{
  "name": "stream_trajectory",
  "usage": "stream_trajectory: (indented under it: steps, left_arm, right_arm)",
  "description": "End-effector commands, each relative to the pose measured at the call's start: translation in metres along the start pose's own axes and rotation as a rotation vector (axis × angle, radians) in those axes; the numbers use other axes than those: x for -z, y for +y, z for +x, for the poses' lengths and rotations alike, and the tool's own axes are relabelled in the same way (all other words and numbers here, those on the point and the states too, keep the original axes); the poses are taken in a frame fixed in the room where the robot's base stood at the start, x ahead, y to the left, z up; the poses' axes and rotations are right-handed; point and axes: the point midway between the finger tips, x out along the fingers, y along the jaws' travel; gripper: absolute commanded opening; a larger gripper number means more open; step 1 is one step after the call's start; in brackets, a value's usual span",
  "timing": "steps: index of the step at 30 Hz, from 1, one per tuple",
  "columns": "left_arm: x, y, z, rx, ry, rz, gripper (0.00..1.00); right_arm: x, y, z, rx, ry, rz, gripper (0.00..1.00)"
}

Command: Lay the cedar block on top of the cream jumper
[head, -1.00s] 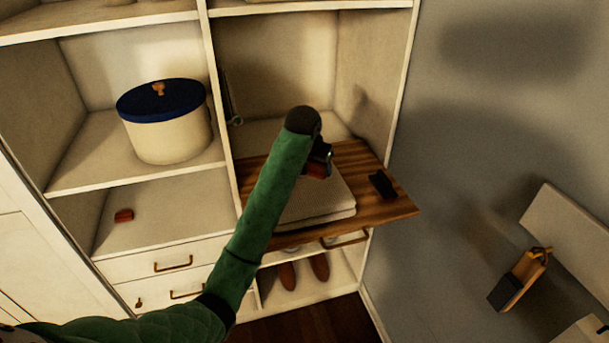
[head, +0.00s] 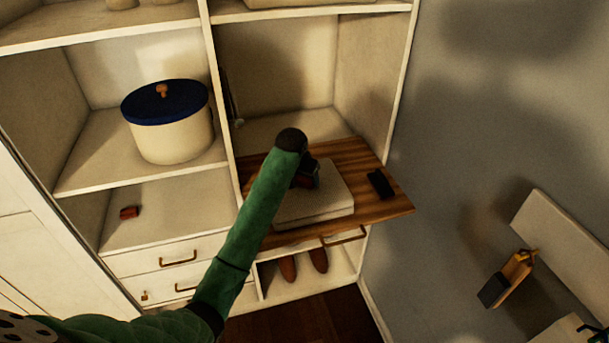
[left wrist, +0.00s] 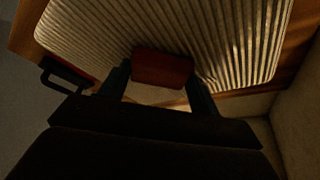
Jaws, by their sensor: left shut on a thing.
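The cream jumper (head: 325,205) lies folded flat on a wooden pull-out board (head: 362,158) in the wardrobe. Its ribbed knit (left wrist: 225,35) fills much of the left wrist view. My left gripper (head: 307,180) is over the far part of the jumper, partly hidden by my green arm. In the left wrist view its fingers (left wrist: 160,85) are shut on a reddish-brown block (left wrist: 162,67), which I take as the cedar block. The block is over the jumper near one edge; I cannot tell whether it touches the knit.
A dark object (head: 380,185) lies on the board, right of the jumper. A small red block (head: 129,212) sits on the lower left shelf. A cream box (head: 172,140) with a blue lid stands above it. A partition (head: 222,110) borders the board's bay on the left.

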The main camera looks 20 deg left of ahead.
Motion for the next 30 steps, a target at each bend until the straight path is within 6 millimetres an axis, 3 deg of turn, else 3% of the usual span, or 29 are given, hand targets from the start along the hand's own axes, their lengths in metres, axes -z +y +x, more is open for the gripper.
stream_trajectory:
  steps: [6, 7, 10, 22, 30]
  left_arm:
    - [-0.001, 0.0, 0.002, 0.0, 0.0, 0.0, 0.41]
    - [-0.001, 0.0, 0.002, 0.0, 0.0, 0.0, 0.65]
    - [-0.001, 0.0, 0.002, 0.0, 0.0, 0.0, 0.84]
    - [0.0, 0.0, -0.002, 0.0, 0.001, 0.0, 0.84]
    - [-0.001, -0.001, -0.042, 0.001, 0.006, 0.001, 0.84]
  right_arm:
    - [0.0, -0.001, 0.0, 0.0, 0.0, 0.0, 0.36]
    - [0.0, -0.001, 0.0, 0.0, 0.0, 0.0, 0.36]
    - [0.0, 0.0, 0.0, 0.0, 0.0, 0.0, 0.36]
    - [-0.001, 0.004, 0.004, -0.003, -0.001, -0.001, 0.36]
    - [-0.004, 0.004, 0.031, -0.004, -0.001, -0.001, 0.36]
